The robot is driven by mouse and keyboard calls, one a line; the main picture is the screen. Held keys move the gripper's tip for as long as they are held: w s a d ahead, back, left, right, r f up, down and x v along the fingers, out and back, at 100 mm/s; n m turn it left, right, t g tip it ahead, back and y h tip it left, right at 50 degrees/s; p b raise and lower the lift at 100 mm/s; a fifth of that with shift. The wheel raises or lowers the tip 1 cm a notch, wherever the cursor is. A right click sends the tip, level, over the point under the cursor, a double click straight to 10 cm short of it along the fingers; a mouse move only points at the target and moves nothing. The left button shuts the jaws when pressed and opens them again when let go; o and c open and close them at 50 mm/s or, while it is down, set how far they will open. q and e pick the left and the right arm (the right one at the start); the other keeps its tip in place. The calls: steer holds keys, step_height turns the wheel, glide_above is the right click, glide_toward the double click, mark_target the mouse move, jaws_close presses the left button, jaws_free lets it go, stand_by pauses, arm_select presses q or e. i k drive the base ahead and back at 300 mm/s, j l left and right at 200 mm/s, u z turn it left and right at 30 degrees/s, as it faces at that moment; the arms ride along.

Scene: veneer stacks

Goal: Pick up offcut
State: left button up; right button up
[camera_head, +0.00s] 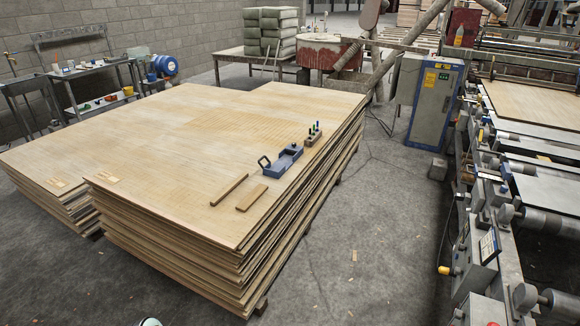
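Two short wooden strips lie on top of the near veneer stack (170,185), close to its right edge. One strip (229,190) is darker, reddish brown and thin. The other strip (251,197) is lighter, shorter and wider, just right of the first with a small gap. I cannot tell which of them is the offcut. Small pale scraps (107,178) also lie near the stack's left corner.
A second stack (55,155) adjoins on the left. Grey floor (370,270) is open to the right, up to the roller machine (487,245) and grey cabinet (431,100).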

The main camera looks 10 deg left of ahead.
mark_target(251, 198)
steer(key=i+l, duration=0.15)
steer(key=i, duration=0.25)
steer(key=i+l+u, duration=0.1)
steer(key=i, duration=0.3)
steer(key=i+l+u, duration=0.1)
steer(key=i+l, duration=0.15)
steer(key=i, duration=0.15)
steer(key=i+l+u, duration=0.15)
steer(key=u, duration=0.25)
steer(key=i+l+u, duration=0.2)
steer(key=u, duration=0.25)
steer(key=i+l+u, duration=0.1)
steer(key=l+u, duration=0.15)
steer(key=u, duration=0.15)
